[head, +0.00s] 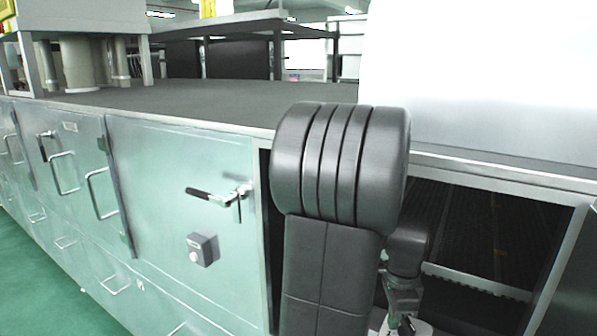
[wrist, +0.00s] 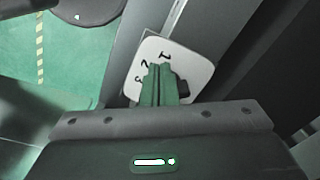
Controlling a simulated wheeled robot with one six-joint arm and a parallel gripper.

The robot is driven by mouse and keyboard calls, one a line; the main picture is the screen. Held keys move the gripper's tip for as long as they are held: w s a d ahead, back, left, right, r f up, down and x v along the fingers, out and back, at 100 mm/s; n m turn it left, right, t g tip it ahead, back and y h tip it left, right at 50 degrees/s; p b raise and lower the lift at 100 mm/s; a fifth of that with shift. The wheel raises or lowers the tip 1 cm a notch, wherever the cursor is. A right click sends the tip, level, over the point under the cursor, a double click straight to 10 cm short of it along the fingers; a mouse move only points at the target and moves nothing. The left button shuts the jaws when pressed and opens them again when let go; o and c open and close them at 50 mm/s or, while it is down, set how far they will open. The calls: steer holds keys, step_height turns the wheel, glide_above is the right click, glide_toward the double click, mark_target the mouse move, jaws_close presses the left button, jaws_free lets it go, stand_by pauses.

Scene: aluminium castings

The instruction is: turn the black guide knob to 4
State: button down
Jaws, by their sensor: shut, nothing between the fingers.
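A white dial plate (wrist: 150,55) with the numerals 1, 2 and 3 shows in the wrist view, just beyond my fingers. My gripper (wrist: 160,68) is shut and empty, its two fingers together in front of the plate. A small dark part, seemingly the black guide knob (wrist: 183,87), shows just right of the fingers. The fingers hide much of it, so its pointer and any contact cannot be told. No 4 can be read. In the head view, my arm covers most of this area, and a bit of the white plate (head: 422,328) shows at the bottom.
A pale green cabinet door (head: 170,165) with a black-gripped handle (head: 212,196) and a small grey box (head: 203,249) is left of my arm. A dark open bay (head: 480,235) lies to the right. Green floor (head: 40,290) is free at lower left.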

mark_target(412, 330)
step_height(412, 330, up, 6)
steer(key=p, duration=0.4)
steer(key=shift+f, duration=0.1)
steer(key=s+d+f+n+b, duration=0.1)
steer(key=f+n+b, duration=0.1)
steer(key=n, duration=0.4)
steer(key=s+d+f+n+b, duration=0.1)
steer(key=f+n+b, duration=0.1)
steer(key=n, duration=0.4)
steer(key=s+d+f+n+b, duration=0.1)
steer(key=f+n+b, duration=0.1)
steer(key=n+b, duration=0.2)
steer(key=shift+s+n+b, duration=0.3)
steer(key=shift+n, duration=0.8)
steer(key=shift+w+d+r, duration=0.1)
steer(key=shift+w, duration=0.3)
stand_by(0.7)
